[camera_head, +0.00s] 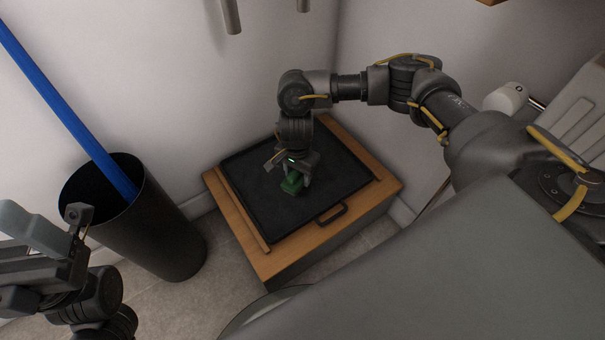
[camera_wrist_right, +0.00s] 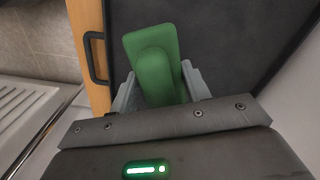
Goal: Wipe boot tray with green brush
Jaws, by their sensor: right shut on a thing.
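The black boot tray (camera_head: 250,168) lies on a low wooden bench (camera_head: 228,206) in the corner, with a dark handle (camera_head: 331,214) at its near side. My right gripper (camera_head: 296,182) is over the middle of the tray, pointing down, shut on the green brush (camera_head: 291,186). In the right wrist view the brush (camera_wrist_right: 152,62) sits between the two grey fingers, with the dark tray surface (camera_wrist_right: 225,45) behind it. I cannot tell whether the brush touches the tray. My left gripper (camera_head: 62,225) is at the lower left, away from the tray; its jaws are not clear.
A black bin (camera_head: 150,225) holding a long blue pole (camera_head: 70,115) stands left of the bench, close to it. Walls close off the bench's back and right. A white roll (camera_head: 505,98) is at the right. Grey floor (camera_head: 150,290) shows in front.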

